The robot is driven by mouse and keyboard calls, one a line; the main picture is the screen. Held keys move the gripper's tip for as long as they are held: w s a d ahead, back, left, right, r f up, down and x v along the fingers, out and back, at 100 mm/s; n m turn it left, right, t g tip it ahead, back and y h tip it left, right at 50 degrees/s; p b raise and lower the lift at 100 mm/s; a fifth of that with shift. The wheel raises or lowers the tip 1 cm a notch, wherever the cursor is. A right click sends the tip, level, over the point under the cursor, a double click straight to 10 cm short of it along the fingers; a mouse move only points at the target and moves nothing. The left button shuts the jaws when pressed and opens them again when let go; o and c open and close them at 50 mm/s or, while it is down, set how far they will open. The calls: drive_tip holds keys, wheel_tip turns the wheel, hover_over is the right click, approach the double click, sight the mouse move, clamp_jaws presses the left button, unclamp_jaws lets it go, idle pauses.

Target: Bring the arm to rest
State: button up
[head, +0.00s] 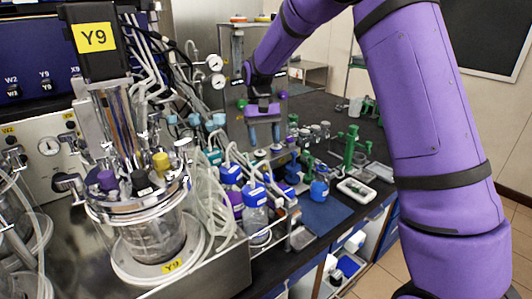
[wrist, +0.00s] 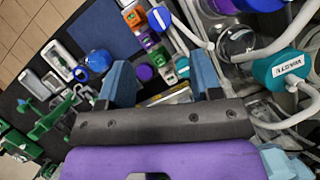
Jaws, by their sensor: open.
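My purple arm reaches in from the right in the head view and bends down over the bench. My gripper (head: 264,133) hangs over the bench, fingers pointing down, behind the blue-capped bottles. In the wrist view my gripper (wrist: 162,85) shows two blue fingers spread apart with nothing held between them. Below and beyond the fingers are small coloured bottles and a purple cap (wrist: 144,72). Whether the fingers touch anything beneath is not clear.
The Y9 glass vessel (head: 150,235) stands at the left with tubing. Blue-capped bottles (head: 256,195) crowd the bench near my gripper. A blue mat (head: 322,215), a white tray (head: 356,190) and a green stand (head: 350,147) lie to the right. The dark bench behind is clearer.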

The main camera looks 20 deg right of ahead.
drive_tip(key=shift+w+r, duration=0.2)
drive_tip(key=shift+r, duration=0.3)
drive_tip(key=s+d+r+t, duration=0.4)
drive_tip(key=s+r+t, duration=0.1)
drive_tip(key=s+r, duration=1)
drive_tip(key=s+d+t, duration=0.3)
drive_tip(key=s+t, duration=0.1)
drive_tip(key=s, duration=1.5)
drive_tip(key=shift+f+n+t, duration=0.3)
drive_tip(key=shift+f+n, duration=0.1)
drive_tip(key=shift+f, duration=0.05)
drive_tip(key=shift+c, duration=0.4)
